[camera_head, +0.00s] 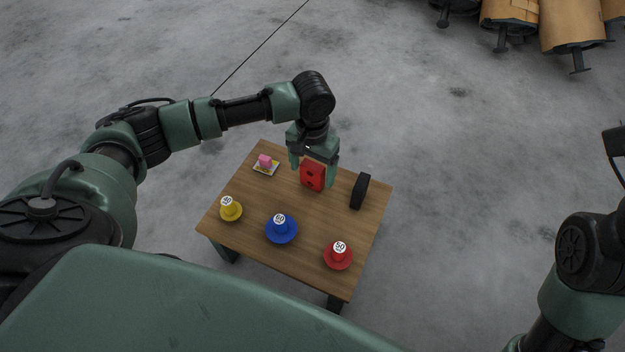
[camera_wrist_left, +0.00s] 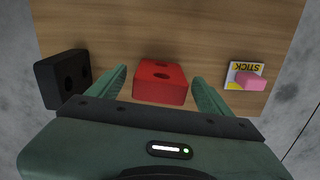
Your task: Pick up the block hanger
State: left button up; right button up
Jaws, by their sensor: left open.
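A red block with holes (camera_head: 312,177), which looks like a block hanger, stands on the wooden table (camera_head: 310,240). My left gripper (camera_head: 313,172) is open above it, fingers pointing down. In the left wrist view the red block (camera_wrist_left: 161,84) shows between the two open fingers (camera_wrist_left: 160,90), with a gap on each side; its lower part is hidden. A black block with holes (camera_head: 360,191) stands to its right and shows at the left in the wrist view (camera_wrist_left: 62,78). It could also be a block hanger. My right gripper is out of view.
A pink block (camera_head: 265,160) lies on a small printed pad (camera_head: 267,169). Yellow (camera_head: 231,210), blue (camera_head: 282,229) and red (camera_head: 338,256) round-based pieces stand along the table's near side. Brown mufflers (camera_head: 510,12) lie on the floor at top right.

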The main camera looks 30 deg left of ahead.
pick_arm(q)
jog(key=shift+f, duration=0.15)
jog(key=c, duration=1.5)
